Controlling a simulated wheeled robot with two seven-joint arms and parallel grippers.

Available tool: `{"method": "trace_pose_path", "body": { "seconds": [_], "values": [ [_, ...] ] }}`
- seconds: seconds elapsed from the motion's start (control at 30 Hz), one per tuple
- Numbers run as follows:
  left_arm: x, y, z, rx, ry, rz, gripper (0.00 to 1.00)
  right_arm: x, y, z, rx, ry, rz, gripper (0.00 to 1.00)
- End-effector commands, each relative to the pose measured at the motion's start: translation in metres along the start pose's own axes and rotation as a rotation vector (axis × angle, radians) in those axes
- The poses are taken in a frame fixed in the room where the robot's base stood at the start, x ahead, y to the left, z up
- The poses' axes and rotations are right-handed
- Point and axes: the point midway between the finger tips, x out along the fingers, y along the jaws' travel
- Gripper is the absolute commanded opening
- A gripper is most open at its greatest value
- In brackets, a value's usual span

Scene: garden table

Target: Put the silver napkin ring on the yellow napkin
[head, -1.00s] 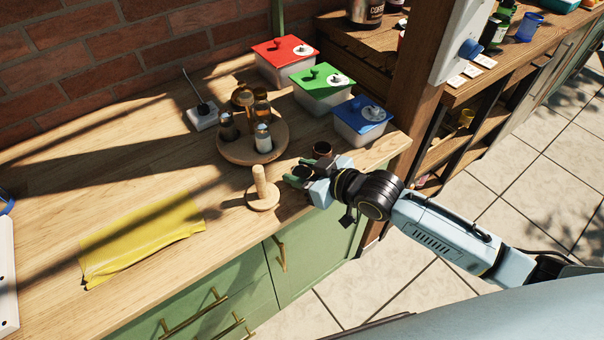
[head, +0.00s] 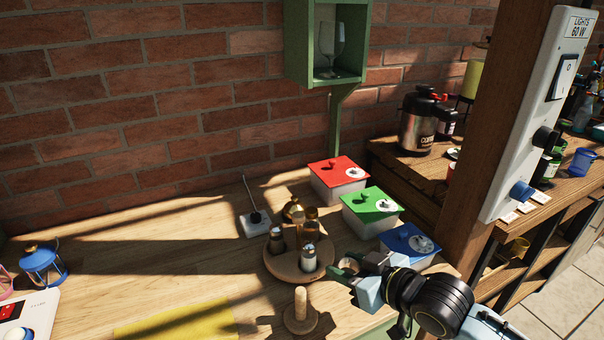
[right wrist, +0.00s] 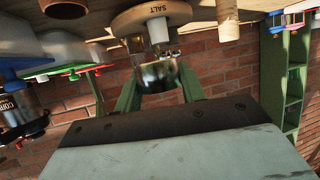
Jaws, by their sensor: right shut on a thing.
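The silver napkin ring (right wrist: 158,75) is a shiny band between the green fingertips in the right wrist view. In the head view the ring (head: 349,264) looks dark. My right gripper (head: 352,272) is shut on it, beside the wooden peg stand (head: 300,318) and right of the round spice tray. The same gripper (right wrist: 158,92) shows from behind in the right wrist view. The yellow napkin (head: 185,322) lies flat on the counter at the bottom left of the head view, partly cut off by the picture's edge. My left gripper is out of view.
The round wooden tray (head: 283,268) holds several shakers and bottles. Boxes with red (head: 338,170), green (head: 373,205) and blue (head: 408,240) lids stand behind my right gripper. A socket (head: 256,224) sits behind the tray. The counter left of the tray is mostly clear.

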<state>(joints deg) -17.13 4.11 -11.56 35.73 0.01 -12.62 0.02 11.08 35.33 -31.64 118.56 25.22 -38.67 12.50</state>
Motion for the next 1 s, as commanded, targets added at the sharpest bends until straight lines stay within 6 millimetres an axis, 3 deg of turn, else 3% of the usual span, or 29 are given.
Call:
{"method": "trace_pose_path", "body": {
  "seconds": [0.23,0.63,0.87,1.0],
  "values": [
    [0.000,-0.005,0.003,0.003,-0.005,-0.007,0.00,-0.020,0.002,0.005,0.062,0.000,0.138,0.18],
    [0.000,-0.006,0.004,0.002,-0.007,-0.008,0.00,-0.082,0.033,-0.002,0.220,0.000,0.521,0.18],
    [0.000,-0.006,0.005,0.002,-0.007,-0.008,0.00,-0.088,0.037,-0.003,0.233,-0.001,0.558,0.18],
    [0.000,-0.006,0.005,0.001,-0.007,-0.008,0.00,-0.077,0.032,-0.001,0.208,-0.003,0.502,0.18]
  ]
}}
